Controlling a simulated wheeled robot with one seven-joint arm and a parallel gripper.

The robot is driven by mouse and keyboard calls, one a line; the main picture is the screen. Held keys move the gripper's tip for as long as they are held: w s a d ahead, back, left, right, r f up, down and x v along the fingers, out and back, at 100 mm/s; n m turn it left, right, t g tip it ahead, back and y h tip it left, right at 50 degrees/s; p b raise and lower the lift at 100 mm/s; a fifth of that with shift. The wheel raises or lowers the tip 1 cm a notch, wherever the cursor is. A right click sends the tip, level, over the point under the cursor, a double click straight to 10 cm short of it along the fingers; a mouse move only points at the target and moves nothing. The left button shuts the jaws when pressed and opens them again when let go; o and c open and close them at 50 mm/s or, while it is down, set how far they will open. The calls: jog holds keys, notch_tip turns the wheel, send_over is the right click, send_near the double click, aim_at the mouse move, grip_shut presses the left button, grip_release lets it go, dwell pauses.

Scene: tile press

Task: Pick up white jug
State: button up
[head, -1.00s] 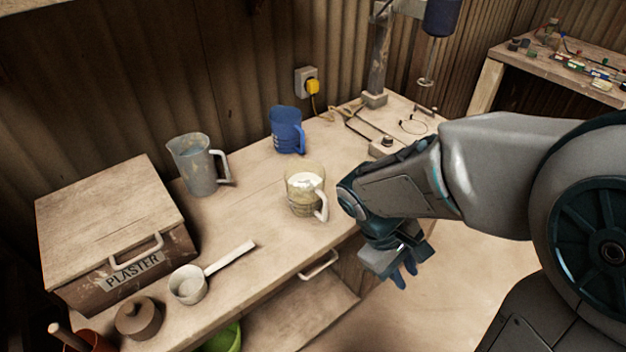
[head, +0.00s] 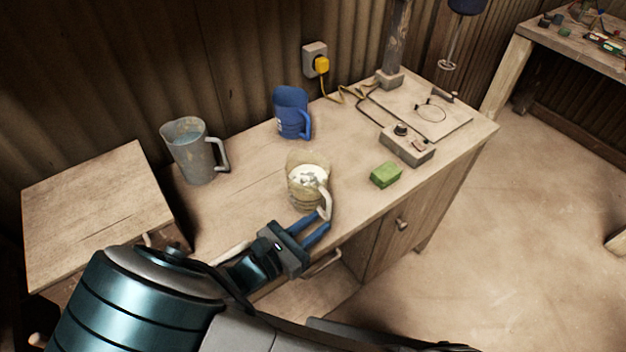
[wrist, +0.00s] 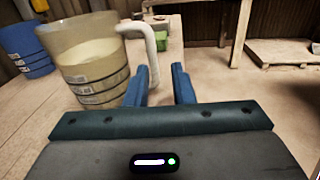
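The white jug (head: 305,180) is a cream, see-through jug with a pale handle, upright on the bench with white stuff inside. It also shows large at the left of the wrist view (wrist: 85,65), its handle arching toward the fingers. My gripper (head: 322,221) is at the near side of the jug, by the handle.
A blue jug (head: 291,114) and a grey jug (head: 192,152) stand behind the white jug. A green block (head: 386,174) and a small control box (head: 407,150) lie to its right. The plaster box (head: 95,200) is at left. The bench's front edge runs close to my gripper.

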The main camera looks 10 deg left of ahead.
jog(key=shift+w+a, duration=0.15)
jog(key=shift+w, duration=0.1)
jog(key=shift+w+d, duration=0.2)
jog(key=shift+w, duration=0.1)
jog(key=p+x, duration=0.1)
jog(key=x, duration=0.5)
jog(key=shift+w+a+r, duration=0.1)
jog(key=shift+w+a, duration=0.05)
jog(key=shift+w, duration=0.1)
grip_shut()
